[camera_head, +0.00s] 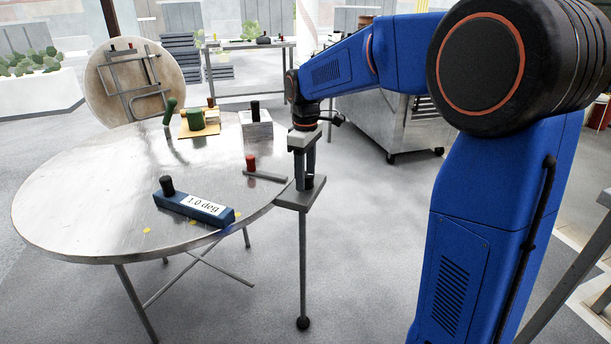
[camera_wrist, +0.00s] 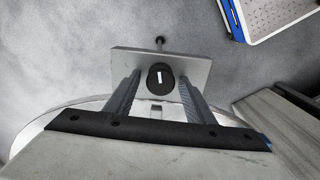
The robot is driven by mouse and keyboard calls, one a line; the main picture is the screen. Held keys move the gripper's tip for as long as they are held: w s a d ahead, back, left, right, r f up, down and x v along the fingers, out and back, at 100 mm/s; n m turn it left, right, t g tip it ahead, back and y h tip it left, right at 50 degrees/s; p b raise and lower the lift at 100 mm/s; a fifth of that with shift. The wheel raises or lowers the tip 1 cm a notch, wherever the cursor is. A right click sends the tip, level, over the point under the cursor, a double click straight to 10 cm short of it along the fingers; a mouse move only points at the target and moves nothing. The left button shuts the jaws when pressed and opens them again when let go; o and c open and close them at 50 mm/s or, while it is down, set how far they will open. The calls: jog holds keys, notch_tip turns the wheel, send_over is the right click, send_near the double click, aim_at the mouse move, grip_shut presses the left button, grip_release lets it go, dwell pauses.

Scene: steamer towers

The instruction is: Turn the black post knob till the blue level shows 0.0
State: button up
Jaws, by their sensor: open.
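The black post knob (camera_wrist: 160,78), round with a white mark on top, sits on a grey plate (camera_wrist: 198,69) at the table's edge. In the head view the plate (camera_head: 296,202) has a long rod hanging below it with a dark ball at its end. My gripper (camera_head: 305,172) points down over the knob. In the wrist view my open gripper (camera_wrist: 161,90) has one finger on either side of the knob, with gaps showing. The blue level (camera_head: 183,204) lies on the round table, its white display reading 1.0 deg.
The round metal table (camera_head: 90,215) also bears a red-knobbed bar (camera_head: 265,176), a light block with a black knob (camera_head: 256,128) and green-handled pieces (camera_head: 192,120). A folded round table (camera_head: 108,88) stands behind. Floor right of the plate is clear.

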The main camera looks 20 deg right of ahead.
jog(key=shift+f, duration=0.1)
jog(key=c, duration=1.1)
jog(key=shift+o, duration=0.2)
jog(key=shift+m, duration=0.3)
jog(key=m, duration=0.5)
jog(key=shift+w+d, duration=0.1)
jog(key=m, duration=0.6)
jog(key=shift+d, duration=0.1)
jog(key=o, duration=1.1)
jog(key=shift+c, duration=0.2)
